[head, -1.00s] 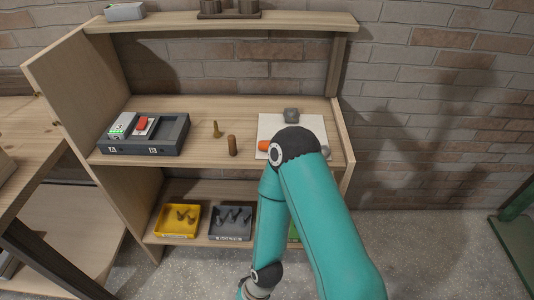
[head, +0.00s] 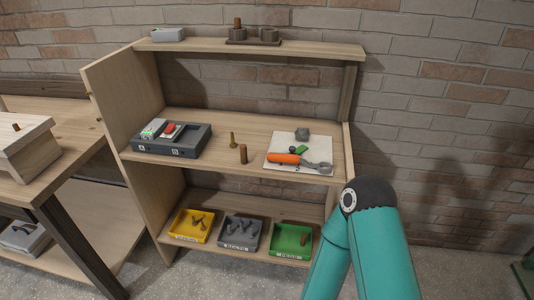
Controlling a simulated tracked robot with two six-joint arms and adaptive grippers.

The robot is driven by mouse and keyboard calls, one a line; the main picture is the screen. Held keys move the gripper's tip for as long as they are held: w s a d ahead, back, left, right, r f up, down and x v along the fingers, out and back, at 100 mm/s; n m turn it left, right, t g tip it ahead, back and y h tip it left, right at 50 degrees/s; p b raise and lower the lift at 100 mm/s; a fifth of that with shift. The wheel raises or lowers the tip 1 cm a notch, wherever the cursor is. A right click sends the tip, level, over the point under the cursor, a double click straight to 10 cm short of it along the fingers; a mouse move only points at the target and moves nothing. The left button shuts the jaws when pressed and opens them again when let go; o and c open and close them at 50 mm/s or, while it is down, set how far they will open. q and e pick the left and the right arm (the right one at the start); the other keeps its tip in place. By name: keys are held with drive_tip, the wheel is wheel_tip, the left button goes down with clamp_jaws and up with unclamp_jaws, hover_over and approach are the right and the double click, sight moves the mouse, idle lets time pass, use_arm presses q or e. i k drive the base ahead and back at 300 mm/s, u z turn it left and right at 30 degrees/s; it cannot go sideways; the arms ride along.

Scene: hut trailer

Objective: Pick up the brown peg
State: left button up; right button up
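A brown peg (head: 243,153) stands upright near the front edge of the middle shelf (head: 205,160). A thinner olive-brass peg (head: 232,139) stands just behind and left of it. Another brown peg-like piece (head: 304,240) is in the green bin (head: 290,254) on the lower shelf, and one more (head: 238,22) stands in the dark holder on the top shelf. Which arm the teal links at the lower right belong to is likely my right one; its gripper is below the picture. My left gripper is not in view either.
Left of the pegs is a dark grey case (head: 172,146). Yellow (head: 190,238) and grey (head: 238,247) bins stand below. A wooden bench (head: 90,140) is at left.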

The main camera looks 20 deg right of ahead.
sight(243, 149)
drive_tip(key=u, duration=0.05)
drive_tip(key=i, duration=1)
drive_tip(key=z, duration=0.1)
